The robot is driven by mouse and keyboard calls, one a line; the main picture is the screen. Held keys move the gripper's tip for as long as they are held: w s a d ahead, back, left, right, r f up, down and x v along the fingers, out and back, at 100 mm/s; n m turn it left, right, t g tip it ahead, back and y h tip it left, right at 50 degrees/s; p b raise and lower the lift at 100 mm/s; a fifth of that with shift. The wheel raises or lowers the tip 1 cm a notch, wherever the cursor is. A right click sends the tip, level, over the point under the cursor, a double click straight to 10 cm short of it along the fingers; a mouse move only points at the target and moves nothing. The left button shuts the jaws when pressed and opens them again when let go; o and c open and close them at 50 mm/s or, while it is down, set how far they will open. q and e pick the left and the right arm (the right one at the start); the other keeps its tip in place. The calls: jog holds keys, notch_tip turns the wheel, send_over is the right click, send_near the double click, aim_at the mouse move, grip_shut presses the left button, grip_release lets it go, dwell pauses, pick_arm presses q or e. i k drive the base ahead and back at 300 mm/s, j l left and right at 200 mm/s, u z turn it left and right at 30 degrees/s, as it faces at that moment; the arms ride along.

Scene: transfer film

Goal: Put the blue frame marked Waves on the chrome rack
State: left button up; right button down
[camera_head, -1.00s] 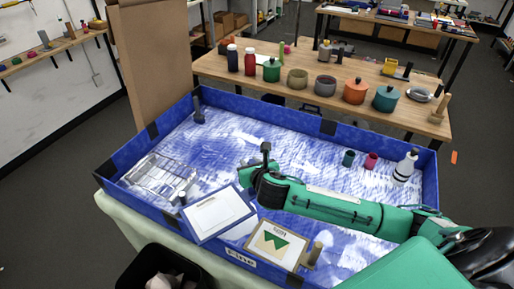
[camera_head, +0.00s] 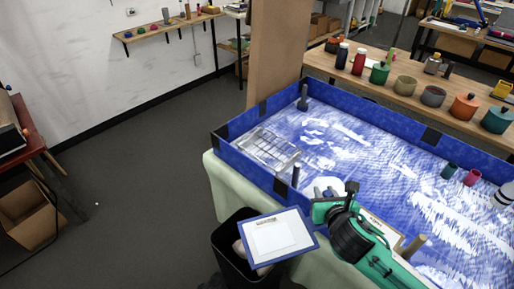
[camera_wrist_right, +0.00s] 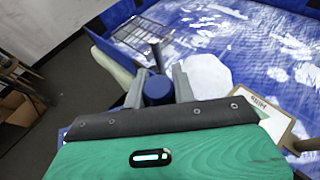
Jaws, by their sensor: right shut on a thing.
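The blue frame (camera_head: 275,238) has a blue border around a white sheet with a clip-like mark at its top; I cannot read any lettering. My right gripper (camera_head: 325,207) is at its right side, in the air. In the right wrist view the fingers (camera_wrist_right: 160,88) are closed on a round blue part, apparently the frame's handle (camera_wrist_right: 158,90). The rest of the frame is mostly hidden there by the gripper body. The chrome rack (camera_head: 268,148), a wire grid, lies in the left corner of the blue tray, apart from the frame; it also shows in the wrist view (camera_wrist_right: 140,32). My left gripper is not in view.
The blue tray's near wall (camera_head: 250,168) and a grey post (camera_head: 296,176) stand between frame and rack. A black bin (camera_head: 232,250) is below the frame. A tan frame (camera_head: 380,232) with a wooden handle (camera_head: 412,245) lies right of the gripper. The rack top looks empty.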

aim_at(269, 153)
jog(key=i+j+z, duration=0.2)
jog(key=j+z, duration=0.2)
jog(key=j, duration=0.7)
jog(key=i+j+z, duration=0.1)
jog(key=j+z, duration=0.3)
jog(key=j, duration=0.75)
jog(key=i+j+z, duration=0.35)
jog(key=i+j, duration=0.4)
